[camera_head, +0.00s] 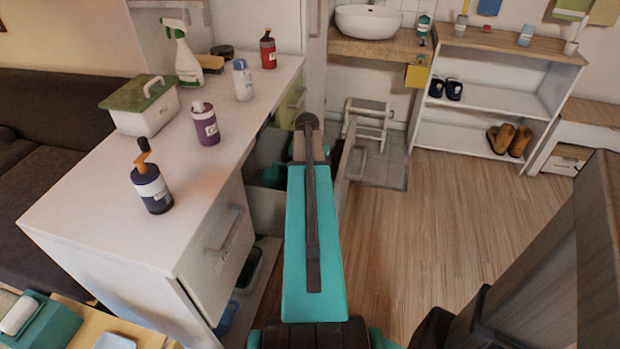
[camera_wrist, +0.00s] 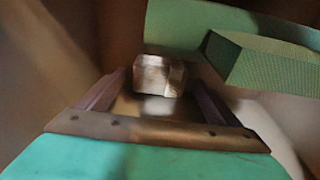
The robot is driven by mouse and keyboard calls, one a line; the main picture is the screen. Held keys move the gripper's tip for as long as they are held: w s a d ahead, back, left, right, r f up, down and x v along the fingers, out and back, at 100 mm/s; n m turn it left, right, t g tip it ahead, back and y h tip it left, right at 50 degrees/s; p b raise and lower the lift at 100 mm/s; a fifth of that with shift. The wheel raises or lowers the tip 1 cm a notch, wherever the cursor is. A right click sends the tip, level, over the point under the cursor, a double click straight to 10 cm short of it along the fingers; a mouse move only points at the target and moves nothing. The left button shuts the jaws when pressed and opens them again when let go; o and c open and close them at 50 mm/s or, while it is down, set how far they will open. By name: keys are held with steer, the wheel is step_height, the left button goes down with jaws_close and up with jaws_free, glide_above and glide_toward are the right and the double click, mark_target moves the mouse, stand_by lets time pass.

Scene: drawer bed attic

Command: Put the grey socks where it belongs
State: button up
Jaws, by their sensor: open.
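I cannot make out the grey socks in either view. My gripper (camera_wrist: 158,98) shows in the blurred wrist view, with its two dark fingers apart. A small pale, shiny block-like shape (camera_wrist: 158,72) appears between or just beyond the fingers; I cannot tell what it is. Green panel-like surfaces (camera_wrist: 270,62) lie close by on the right of that view. In the head view my teal arm reaches away from me beside the white counter (camera_head: 105,205), and its far end hides the gripper. An open drawer (camera_head: 262,207) pulled out of the counter is partly behind the arm.
The counter holds a green-lidded box (camera_head: 142,108), a spray bottle (camera_head: 185,55) and several other bottles. A shelf (camera_head: 490,92) with two pairs of shoes stands at the back right. A small step stool (camera_head: 367,122) is near the sink. The wooden floor (camera_head: 440,220) to the right is clear.

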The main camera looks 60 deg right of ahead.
step_height(320, 180, up, 10)
steer(key=a, duration=0.1)
steer(key=shift+s+a, duration=0.2)
steer(key=shift+p, duration=0.35)
stand_by(0.6)
